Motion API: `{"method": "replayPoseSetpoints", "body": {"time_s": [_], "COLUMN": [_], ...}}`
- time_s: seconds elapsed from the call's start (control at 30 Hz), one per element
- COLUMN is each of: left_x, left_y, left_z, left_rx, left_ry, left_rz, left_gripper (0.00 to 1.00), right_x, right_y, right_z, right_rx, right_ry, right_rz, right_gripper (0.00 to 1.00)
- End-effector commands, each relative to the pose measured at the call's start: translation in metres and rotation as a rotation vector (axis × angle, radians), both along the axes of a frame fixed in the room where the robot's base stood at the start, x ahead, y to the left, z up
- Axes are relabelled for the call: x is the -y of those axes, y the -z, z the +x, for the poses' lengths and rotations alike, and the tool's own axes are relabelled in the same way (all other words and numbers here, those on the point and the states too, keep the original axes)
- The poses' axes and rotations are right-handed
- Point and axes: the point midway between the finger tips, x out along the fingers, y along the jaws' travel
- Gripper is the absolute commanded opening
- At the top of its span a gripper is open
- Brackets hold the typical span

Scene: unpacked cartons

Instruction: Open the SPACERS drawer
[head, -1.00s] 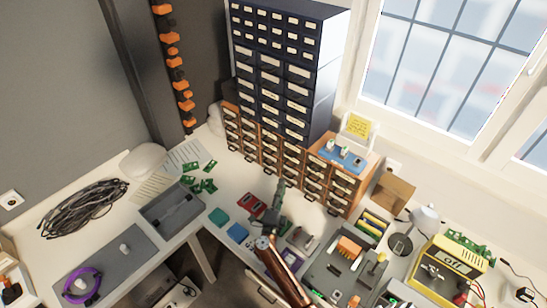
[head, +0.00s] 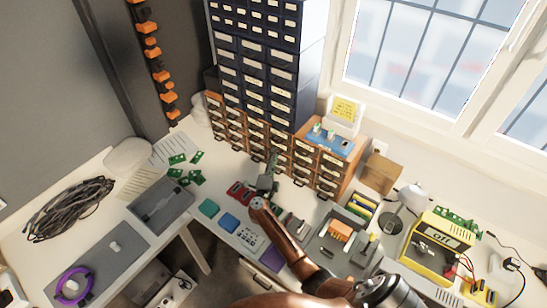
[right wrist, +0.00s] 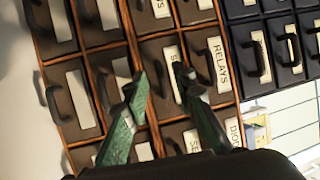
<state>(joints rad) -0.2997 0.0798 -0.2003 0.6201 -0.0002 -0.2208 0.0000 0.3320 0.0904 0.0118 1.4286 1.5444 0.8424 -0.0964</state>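The low wooden cabinet (head: 334,170) has rows of small dark drawers with pale labels and dark pull handles. It stands at the back of the bench. I cannot read a SPACERS label in either view. My right gripper (head: 271,160) is in front of the cabinet's drawers, its greenish fingers pointing at them. In the right wrist view its two fingers (right wrist: 160,73) are apart, with drawer fronts behind and between them. A RELAYS drawer (right wrist: 214,66) is right of the fingers; a label starting with B is partly hidden by the right finger. My left gripper is not in view.
A tall dark blue drawer cabinet (head: 266,70) stands behind the wooden one. A blue mat (head: 328,143) lies on top of the wooden cabinet. Green, blue and red items, a grey tray (head: 160,205) and a yellow device (head: 437,245) crowd the bench.

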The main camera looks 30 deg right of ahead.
Motion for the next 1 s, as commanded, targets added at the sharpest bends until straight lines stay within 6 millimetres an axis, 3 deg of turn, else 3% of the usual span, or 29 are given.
{"method": "replayPoseSetpoints", "body": {"time_s": [0.1, 0.43, 1.0], "left_x": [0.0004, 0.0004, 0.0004], "left_y": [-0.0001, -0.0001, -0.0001], "left_z": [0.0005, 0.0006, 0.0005], "left_rx": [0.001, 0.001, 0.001], "left_ry": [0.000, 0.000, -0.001], "left_rz": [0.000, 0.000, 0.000], "left_gripper": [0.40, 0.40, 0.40], "right_x": [-0.0002, -0.0004, -0.0003], "right_y": [-0.0002, -0.0001, 0.0004], "right_z": [-0.0002, -0.0004, -0.0006], "right_rx": [0.000, 0.000, 0.000], "right_ry": [0.000, 0.000, 0.000], "right_rz": [0.000, 0.000, 0.000], "right_gripper": [0.23, 0.00, 0.00]}}
